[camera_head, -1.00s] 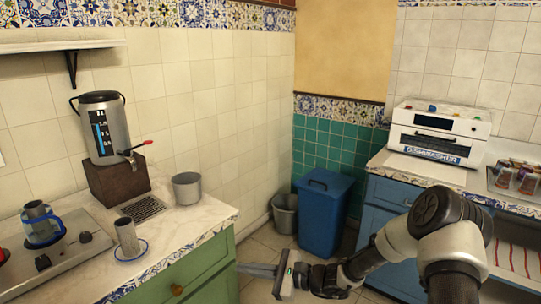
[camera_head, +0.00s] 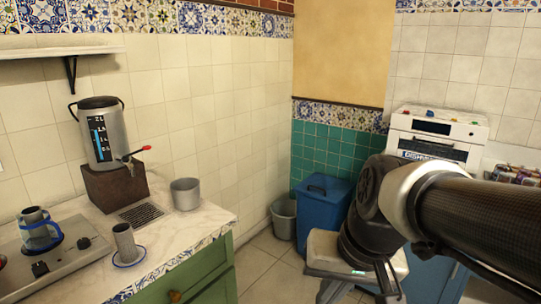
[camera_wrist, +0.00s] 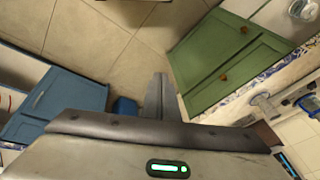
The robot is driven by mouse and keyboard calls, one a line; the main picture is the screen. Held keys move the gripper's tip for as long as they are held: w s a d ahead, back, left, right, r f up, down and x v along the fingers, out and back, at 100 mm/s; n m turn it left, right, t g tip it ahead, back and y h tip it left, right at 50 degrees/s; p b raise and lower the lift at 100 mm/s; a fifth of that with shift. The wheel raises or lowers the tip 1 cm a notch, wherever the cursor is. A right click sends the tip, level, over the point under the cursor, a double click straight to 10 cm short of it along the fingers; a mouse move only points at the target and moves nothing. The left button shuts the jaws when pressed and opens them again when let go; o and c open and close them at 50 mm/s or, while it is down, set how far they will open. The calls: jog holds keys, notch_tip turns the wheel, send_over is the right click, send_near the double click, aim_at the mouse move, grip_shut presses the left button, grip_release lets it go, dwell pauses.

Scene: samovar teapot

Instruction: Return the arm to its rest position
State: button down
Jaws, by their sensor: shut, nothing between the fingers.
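My gripper (camera_wrist: 160,97) is shut and empty, with its fingers together in the wrist view above the tiled floor. In the head view my arm is bent at the lower right and the hand hangs low, its fingers partly cut by the bottom edge. The samovar (camera_head: 103,135) stands upright on a brown block at the left, apart from my arm. A blue-handled pot (camera_head: 38,232) is on the stove, and a grey cup (camera_head: 125,242) stands on a blue-rimmed saucer (camera_head: 141,257).
A grey pot (camera_head: 185,194) sits on the marble counter (camera_head: 208,218) above green cabinets (camera_wrist: 225,65). A blue bin (camera_head: 318,212) and a grey bucket (camera_head: 284,217) stand in the corner. Open floor lies between the counters.

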jog(key=s+d+r+n+t+h, duration=0.1)
jog(key=s+d+r+t+h, duration=0.15)
jog(key=s+d, duration=0.2)
notch_tip(320, 180, up, 21)
jog(key=p, duration=2)
jog(key=shift+w+r+y+p, duration=0.2)
jog(key=shift+w+y+p, duration=0.1)
jog(key=shift+y+p, duration=0.1)
